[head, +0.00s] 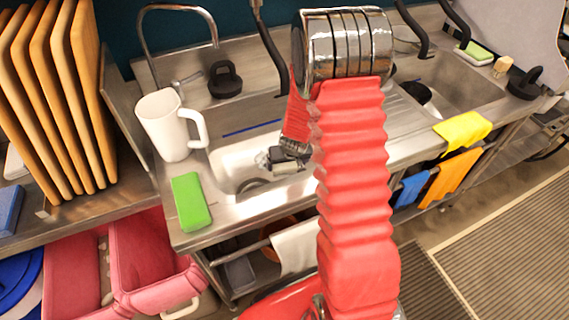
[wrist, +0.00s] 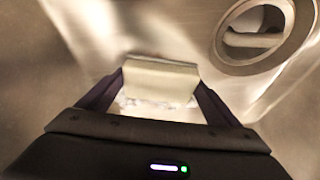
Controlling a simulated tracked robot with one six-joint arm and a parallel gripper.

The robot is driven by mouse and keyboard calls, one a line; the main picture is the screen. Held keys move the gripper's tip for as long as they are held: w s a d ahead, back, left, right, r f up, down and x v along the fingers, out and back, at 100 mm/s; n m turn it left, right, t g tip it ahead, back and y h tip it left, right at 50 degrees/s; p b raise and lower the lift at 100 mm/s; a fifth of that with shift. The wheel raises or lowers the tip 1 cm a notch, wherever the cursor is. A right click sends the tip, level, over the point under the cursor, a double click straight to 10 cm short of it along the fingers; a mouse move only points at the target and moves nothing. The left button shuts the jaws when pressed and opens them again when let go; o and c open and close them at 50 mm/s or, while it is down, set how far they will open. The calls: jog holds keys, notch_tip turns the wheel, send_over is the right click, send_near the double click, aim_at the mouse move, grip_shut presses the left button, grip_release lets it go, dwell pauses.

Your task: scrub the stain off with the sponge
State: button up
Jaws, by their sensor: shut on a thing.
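My gripper (head: 280,160) is down in the left sink basin (head: 228,160), partly hidden by my red arm. In the wrist view my gripper (wrist: 157,92) is shut on a pale cream block (wrist: 160,78), which appears to be a sponge. The block is between the two dark fingers, close over the basin floor; I cannot tell if it touches. The round drain (wrist: 268,30) lies to the upper right of it; the drain also shows in the head view (head: 254,184). I cannot make out a distinct stain; the basin floor is blurred with bright patches.
A green sponge (head: 191,202) lies on the counter's front left. A white pitcher (head: 168,125) stands behind it. The curved faucet (head: 180,8) rises at the back. A yellow cloth (head: 463,132) hangs over the front edge. Wooden boards (head: 60,100) stand at left.

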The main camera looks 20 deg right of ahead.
jog(key=shift+s+f, duration=0.35)
jog(key=shift+s, duration=0.3)
jog(key=shift+w+d+r, duration=0.1)
jog(key=shift+d+r, duration=0.1)
jog(key=shift+d, duration=0.8)
jog(key=shift+w+r, duration=0.2)
jog(key=shift+w+f, duration=0.1)
jog(key=shift+w, duration=1.45)
jog(key=shift+w, duration=1.85)
